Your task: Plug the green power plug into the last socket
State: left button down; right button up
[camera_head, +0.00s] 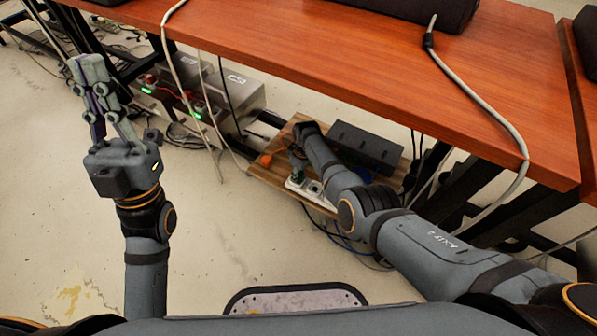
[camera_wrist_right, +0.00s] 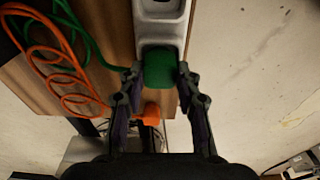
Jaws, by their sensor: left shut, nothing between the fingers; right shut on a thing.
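The green power plug (camera_wrist_right: 160,68) is between the fingers of my right gripper (camera_wrist_right: 160,78) in the right wrist view, which is shut on it. The plug sits at the near end of the white power strip (camera_wrist_right: 148,38), over its last position. Whether its pins are in the socket is hidden. One dark socket opening shows farther along the strip. A green cable (camera_wrist_right: 88,42) runs off to the left. In the head view the strip (camera_head: 312,190) lies on a low wooden board under the desk. My left gripper (camera_head: 88,66) is shut and empty, raised at the left.
An orange plug (camera_wrist_right: 152,111) and coiled orange cable (camera_wrist_right: 62,62) lie beside the strip. A black box (camera_head: 366,149) stands behind it on the wooden board (camera_head: 268,178). The desk (camera_head: 340,60) overhangs, with hanging cables. Grey power units (camera_head: 236,98) stand left. Open floor lies in front.

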jog(key=shift+f, duration=0.1)
jog(key=o, duration=1.2)
jog(key=shift+o, duration=0.2)
